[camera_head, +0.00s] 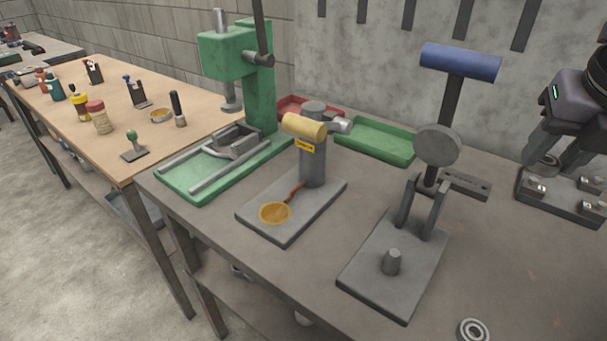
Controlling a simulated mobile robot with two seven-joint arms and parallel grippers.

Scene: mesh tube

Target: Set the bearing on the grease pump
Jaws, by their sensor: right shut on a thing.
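The device that looks like the grease pump is a grey post (313,165) with a yellow handle (304,126) on a flat plate (285,231). A copper-coloured tube runs from the post to an amber dish (275,213). A ring-shaped bearing (473,331) lies flat on the bench at the bottom edge, partly cut off. My right gripper (545,161) is at the far right, well apart from the pump. It is shut on a small grey rounded part, mostly hidden by the fingers, so I cannot tell if it is a bearing. My left gripper is not in view.
A blue-handled lever stand (400,257) with a peg stands between the pump and my right gripper. A bolted plate (560,199) is below the gripper. A green press (228,176) and green tray (375,141) flank the pump. The front right bench is mostly clear.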

